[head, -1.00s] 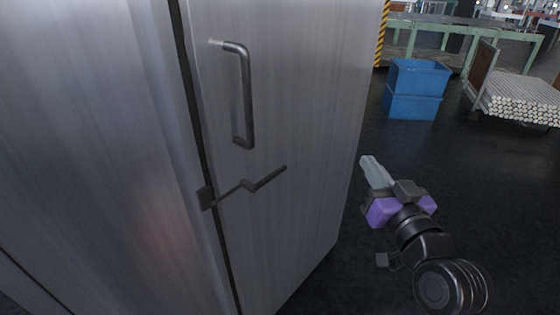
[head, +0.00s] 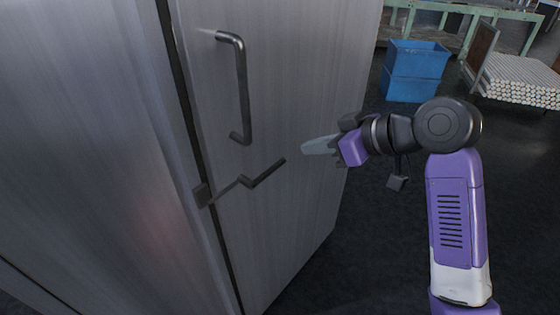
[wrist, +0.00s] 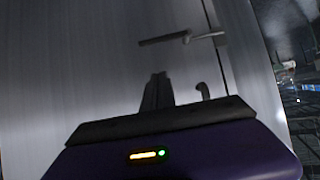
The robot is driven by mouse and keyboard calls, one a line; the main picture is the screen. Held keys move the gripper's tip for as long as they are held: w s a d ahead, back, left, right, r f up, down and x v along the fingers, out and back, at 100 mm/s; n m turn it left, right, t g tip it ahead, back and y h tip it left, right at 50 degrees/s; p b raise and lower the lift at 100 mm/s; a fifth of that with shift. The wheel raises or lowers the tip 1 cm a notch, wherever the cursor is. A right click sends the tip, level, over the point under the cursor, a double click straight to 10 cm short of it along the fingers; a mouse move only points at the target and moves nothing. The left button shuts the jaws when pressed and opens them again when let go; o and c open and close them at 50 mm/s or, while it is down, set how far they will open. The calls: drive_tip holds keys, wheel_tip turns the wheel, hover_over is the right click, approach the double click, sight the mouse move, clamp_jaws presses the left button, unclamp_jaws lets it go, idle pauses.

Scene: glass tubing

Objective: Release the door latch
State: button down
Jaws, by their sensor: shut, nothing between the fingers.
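The door latch (head: 247,182) is a dark bent lever on the grey metal cabinet door (head: 290,90). It runs from a small dark block at the door seam up to the right, below the vertical bar handle (head: 243,90). My gripper (head: 306,147) is shut and empty, pointing left, to the right of the lever's free end and apart from it in the picture. In the wrist view the latch (wrist: 170,38) lies beyond my gripper's fingers (wrist: 157,82), and part of the handle (wrist: 202,91) shows beside them.
Blue crates (head: 415,72) stand on the dark floor behind the cabinet. A rack of pale tubes (head: 515,85) is at the far right. Green-framed benches (head: 450,20) are at the back.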

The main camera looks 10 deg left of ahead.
drive_tip(key=p, duration=0.2)
hover_over(281, 163)
drive_tip(key=s, duration=0.3)
wheel_tip(281, 163, down, 6)
drive_tip(key=r, duration=0.1)
drive_tip(key=shift+d+f+p, duration=0.1)
drive_tip(key=shift+f+p, duration=0.45)
drive_tip(key=shift+f, duration=1.65)
drive_tip(key=shift+f, duration=0.15)
